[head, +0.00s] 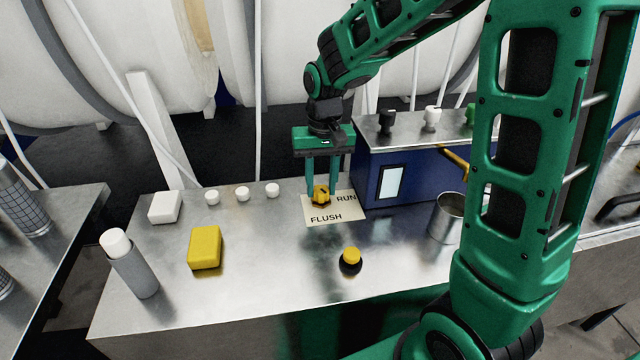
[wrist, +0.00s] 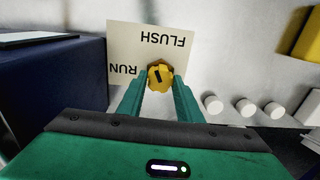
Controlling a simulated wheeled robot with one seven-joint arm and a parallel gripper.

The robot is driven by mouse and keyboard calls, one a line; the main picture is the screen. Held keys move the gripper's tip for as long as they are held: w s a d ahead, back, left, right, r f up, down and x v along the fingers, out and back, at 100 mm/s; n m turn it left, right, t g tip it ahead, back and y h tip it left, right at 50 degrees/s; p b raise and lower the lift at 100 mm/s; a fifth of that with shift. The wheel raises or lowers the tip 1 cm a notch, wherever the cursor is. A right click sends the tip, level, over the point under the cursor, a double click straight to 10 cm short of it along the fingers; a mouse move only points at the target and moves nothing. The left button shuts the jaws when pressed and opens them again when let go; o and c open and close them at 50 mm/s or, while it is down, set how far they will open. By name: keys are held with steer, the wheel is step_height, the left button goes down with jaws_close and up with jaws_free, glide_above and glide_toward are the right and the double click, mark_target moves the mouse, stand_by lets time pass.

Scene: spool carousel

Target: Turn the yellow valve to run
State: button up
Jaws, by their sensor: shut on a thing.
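The yellow valve (head: 320,195) is a small knob on a pale label plate (head: 333,214) printed RUN and FLUSH, on the metal bench. RUN is at the right of the plate and FLUSH at its front in the head view. My gripper (head: 322,189) points down with its green fingers shut on the valve. In the wrist view the valve (wrist: 160,77) sits between the fingertips of my gripper (wrist: 159,80). A dark mark on its top slants, in line with neither word as far as I can tell.
A blue box (head: 410,165) with black, white and green knobs stands right of the valve. A metal cup (head: 446,218), yellow-topped button (head: 350,261), yellow block (head: 205,248), white block (head: 165,207), several white caps (head: 243,194) and a white-capped cylinder (head: 131,264) also occupy the bench.

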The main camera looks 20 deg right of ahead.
mark_target(322, 187)
steer(key=n, duration=0.6)
steer(key=shift+w, duration=0.1)
steer(key=n, duration=0.6)
steer(key=shift+n, duration=0.3)
steer(key=shift+r, duration=0.1)
steer(key=o, duration=1)
steer(key=shift+o, duration=0.2)
step_height(322, 187, up, 11)
steer(key=shift+w+f, duration=0.2)
steer(key=shift+s+d, duration=0.1)
steer(key=shift+d, duration=0.05)
